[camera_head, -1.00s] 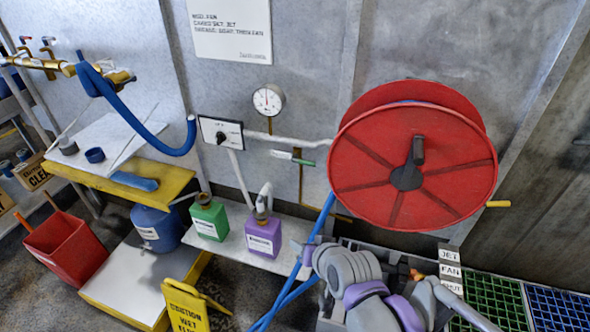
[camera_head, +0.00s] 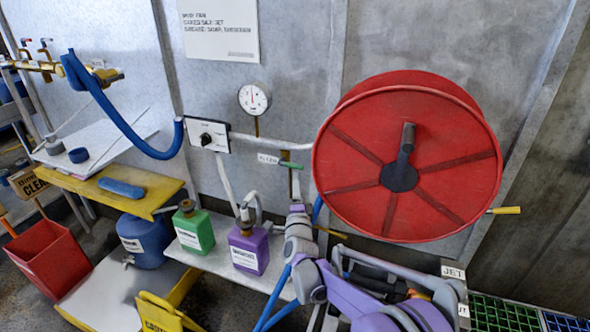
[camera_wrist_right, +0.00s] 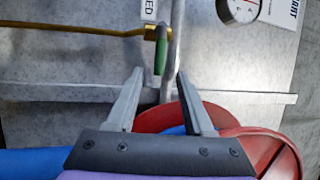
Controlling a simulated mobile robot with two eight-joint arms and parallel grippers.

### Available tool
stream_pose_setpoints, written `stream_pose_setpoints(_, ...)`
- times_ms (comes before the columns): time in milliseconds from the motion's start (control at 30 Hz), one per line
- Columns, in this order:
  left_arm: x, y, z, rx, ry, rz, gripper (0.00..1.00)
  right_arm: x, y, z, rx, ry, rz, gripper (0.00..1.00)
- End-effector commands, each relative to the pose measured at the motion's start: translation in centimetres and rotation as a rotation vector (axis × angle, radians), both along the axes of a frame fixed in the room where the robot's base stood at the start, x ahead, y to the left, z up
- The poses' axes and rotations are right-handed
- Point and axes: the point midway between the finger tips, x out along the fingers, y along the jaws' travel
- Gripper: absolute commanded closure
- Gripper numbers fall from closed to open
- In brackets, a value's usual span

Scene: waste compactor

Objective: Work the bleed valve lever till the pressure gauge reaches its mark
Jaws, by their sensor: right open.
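The bleed valve lever has a green handle (camera_head: 291,165) on the wall pipe, beside a small white tag (camera_head: 268,158). The round white pressure gauge (camera_head: 254,98) sits above it; its red needle points roughly upward, but the scale is too small to read. My right gripper (camera_head: 295,182) is just below the lever. In the right wrist view the same gripper (camera_wrist_right: 159,76) is open and empty. There the green handle (camera_wrist_right: 160,56) hangs from a brass fitting, just ahead of the gap between the fingertips. Part of the gauge (camera_wrist_right: 242,8) shows top right. My left gripper is out of view.
The large red hose reel (camera_head: 345,150) stands close to the right of the lever. A dial box (camera_head: 209,136) is on the wall at left. Green (camera_head: 195,230) and purple (camera_head: 250,250) jugs stand on a shelf below.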

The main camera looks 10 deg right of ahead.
Motion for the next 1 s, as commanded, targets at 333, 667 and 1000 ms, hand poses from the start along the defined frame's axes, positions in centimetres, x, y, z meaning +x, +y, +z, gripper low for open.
stream_pose_setpoints(333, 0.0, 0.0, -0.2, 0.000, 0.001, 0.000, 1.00, 6.2, -1.2, 1.1, -0.002, 0.002, 0.000, 0.48)
stream_pose_setpoints(667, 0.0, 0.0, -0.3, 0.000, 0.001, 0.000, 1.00, 8.1, -1.6, 1.5, -0.003, 0.003, 0.001, 0.48)
stream_pose_setpoints(1000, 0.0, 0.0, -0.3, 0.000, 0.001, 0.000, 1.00, 8.1, -1.6, 1.5, -0.003, 0.003, 0.001, 0.77)
